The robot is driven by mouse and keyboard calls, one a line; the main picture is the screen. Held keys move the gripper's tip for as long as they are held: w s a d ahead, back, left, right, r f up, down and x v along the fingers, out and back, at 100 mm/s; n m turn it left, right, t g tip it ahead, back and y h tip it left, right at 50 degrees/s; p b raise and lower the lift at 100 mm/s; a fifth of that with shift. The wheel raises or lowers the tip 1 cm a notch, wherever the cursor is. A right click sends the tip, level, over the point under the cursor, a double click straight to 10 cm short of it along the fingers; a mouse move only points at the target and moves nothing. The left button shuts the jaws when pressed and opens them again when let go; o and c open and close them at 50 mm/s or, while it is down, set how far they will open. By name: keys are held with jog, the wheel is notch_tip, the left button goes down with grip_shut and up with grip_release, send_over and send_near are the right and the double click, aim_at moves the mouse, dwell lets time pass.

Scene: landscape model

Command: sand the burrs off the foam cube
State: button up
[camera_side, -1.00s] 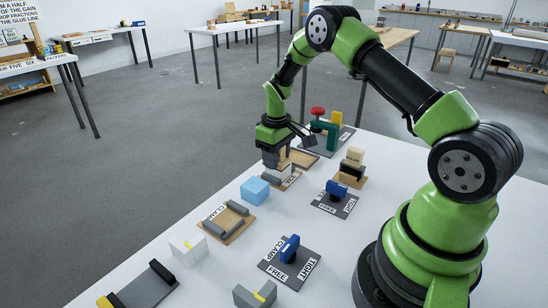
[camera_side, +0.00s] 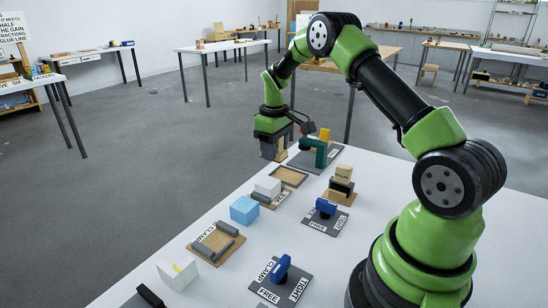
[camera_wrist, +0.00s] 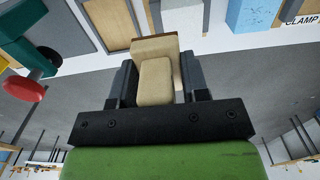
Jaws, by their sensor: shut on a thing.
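A pale grey-white cube (camera_side: 268,187), which looks like the foam cube, sits in the vice (camera_side: 282,195) on its wooden base. Burrs are too small to make out. My gripper (camera_side: 272,149) is beyond the vice, above the far edge of the table and apart from the cube. It is shut on a tan block (camera_wrist: 154,80) with a darker brown edge, which looks like a sanding block. The block is between both fingers in the wrist view.
An empty wooden tray (camera_side: 288,177) lies near the vice. A light blue cube (camera_side: 244,209) and an empty clamp (camera_side: 198,247) are nearer. A green clamp-like device (camera_side: 314,151) stands at the back right. Blue-handled switches (camera_side: 325,208) and a stack of blocks (camera_side: 342,181) are to the right.

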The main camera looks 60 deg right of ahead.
jog(key=shift+r, duration=1.2)
